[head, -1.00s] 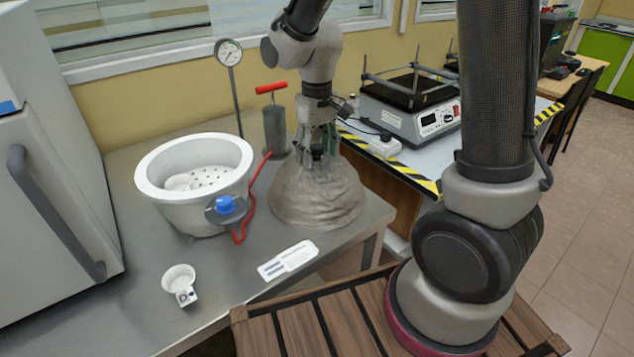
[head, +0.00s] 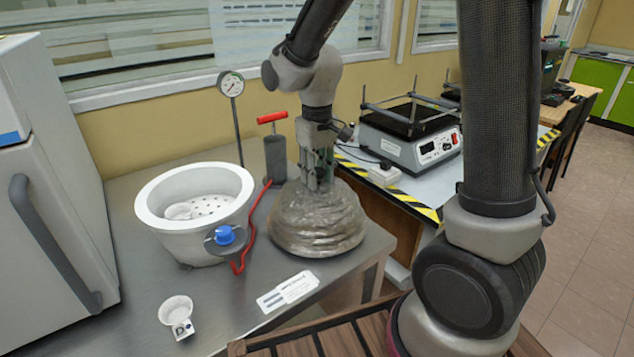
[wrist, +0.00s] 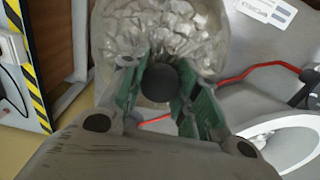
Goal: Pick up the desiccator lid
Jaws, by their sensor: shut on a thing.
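The desiccator lid (head: 318,222) is a translucent, crinkled dome on the steel bench, right of the white desiccator bowl (head: 150,205). In the wrist view the lid (wrist: 150,40) fills the top middle, and its round dark knob (wrist: 159,82) sits between my fingers. My gripper (head: 318,182) points down over the top of the lid and is shut on the knob. In the wrist view the green finger pads of my gripper (wrist: 158,95) flank the knob. The lid's rim appears at bench height; I cannot tell whether it touches the bench.
A blue-capped valve (head: 225,236) with a red hose is on the bowl's front. A gauge on a stand (head: 230,84) and a red-handled pump (head: 275,150) stand behind. A hotplate device (head: 412,135) stands right.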

